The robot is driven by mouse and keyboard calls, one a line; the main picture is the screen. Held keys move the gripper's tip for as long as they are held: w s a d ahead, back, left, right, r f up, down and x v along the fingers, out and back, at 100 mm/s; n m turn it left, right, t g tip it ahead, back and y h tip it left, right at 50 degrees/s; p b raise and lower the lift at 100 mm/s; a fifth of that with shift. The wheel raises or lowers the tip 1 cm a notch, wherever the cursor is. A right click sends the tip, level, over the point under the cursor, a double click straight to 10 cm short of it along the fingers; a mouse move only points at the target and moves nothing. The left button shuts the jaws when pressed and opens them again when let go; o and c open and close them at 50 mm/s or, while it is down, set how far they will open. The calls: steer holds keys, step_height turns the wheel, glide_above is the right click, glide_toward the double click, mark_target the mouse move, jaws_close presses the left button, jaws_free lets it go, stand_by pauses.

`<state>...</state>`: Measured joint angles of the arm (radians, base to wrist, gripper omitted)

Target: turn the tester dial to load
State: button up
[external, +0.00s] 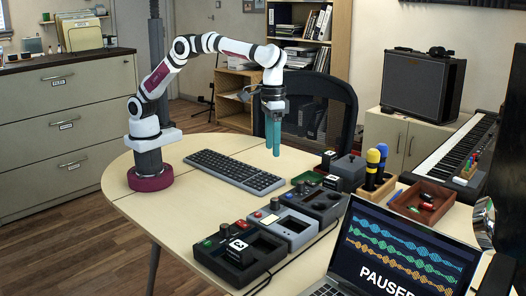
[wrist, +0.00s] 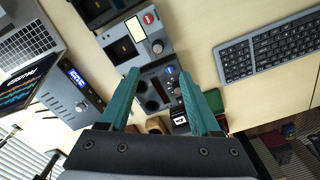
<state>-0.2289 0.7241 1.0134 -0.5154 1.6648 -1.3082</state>
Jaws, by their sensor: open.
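The tester appears to be the grey box (external: 290,228) in the middle of a row of device boxes on the table. It also shows in the wrist view (wrist: 128,50), with a pale panel, a red button and a round grey dial (wrist: 157,47) at its side. The dial's pointer and markings are too small to read. My gripper (external: 273,153) hangs upright above the table, behind the boxes and clear of them. Its teal fingers are apart and empty in the wrist view (wrist: 162,84), with the dial beyond their tips.
A dark box with round wells (wrist: 158,92) lies between the fingers in the wrist view. Another dark box (external: 240,258) stands in front of the tester. A keyboard (external: 235,172) lies to the left, a laptop (external: 400,255) to the right.

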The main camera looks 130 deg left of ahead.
mark_target(275, 199)
steer(key=f, duration=1)
steer(key=w+f, duration=0.1)
steer(key=f, duration=0.5)
steer(key=shift+f, duration=0.1)
steer(key=shift+c, duration=0.3)
jaws_close()
